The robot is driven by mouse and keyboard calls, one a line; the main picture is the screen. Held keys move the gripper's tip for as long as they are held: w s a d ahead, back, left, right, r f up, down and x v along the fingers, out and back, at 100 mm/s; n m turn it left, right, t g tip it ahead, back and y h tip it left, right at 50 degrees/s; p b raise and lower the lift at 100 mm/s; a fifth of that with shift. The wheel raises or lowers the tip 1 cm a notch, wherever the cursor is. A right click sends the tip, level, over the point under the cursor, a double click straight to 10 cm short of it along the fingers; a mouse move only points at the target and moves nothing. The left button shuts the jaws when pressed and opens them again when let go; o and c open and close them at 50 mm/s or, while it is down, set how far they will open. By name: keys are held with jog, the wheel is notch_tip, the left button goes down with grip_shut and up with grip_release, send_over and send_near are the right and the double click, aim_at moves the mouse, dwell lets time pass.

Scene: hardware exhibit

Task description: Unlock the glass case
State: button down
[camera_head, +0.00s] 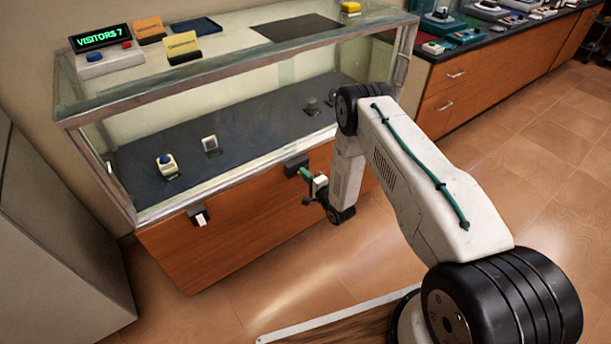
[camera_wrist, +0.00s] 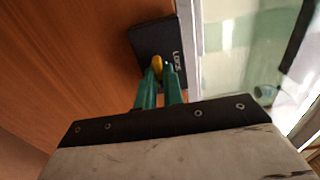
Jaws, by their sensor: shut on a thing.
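The glass case (camera_head: 262,50) has clear panes over a wooden base and stands left of my arm. A black lock box (camera_head: 294,164) sits on its front, just below the glass. In the wrist view the lock box (camera_wrist: 146,38) bears white lettering that looks like "LOCK". My gripper (camera_head: 305,173), with green fingers, is at this box. In the wrist view my gripper (camera_wrist: 160,76) is shut on a small yellow key (camera_wrist: 157,64), which meets the box face. How far the key is in, and whether it is turned, I cannot tell.
A second black box (camera_head: 197,213) with a white tag is on the case front at left. A "VISITORS 7" display (camera_head: 101,41) stands on top. The tiled floor (camera_head: 550,165) is clear at right.

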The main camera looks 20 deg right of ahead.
dwell(0.3)
jog(key=c, duration=1.5)
grip_release()
jog(key=v, duration=0.7)
jog(key=shift+s+d, duration=0.1)
jog(key=shift+s, duration=0.25)
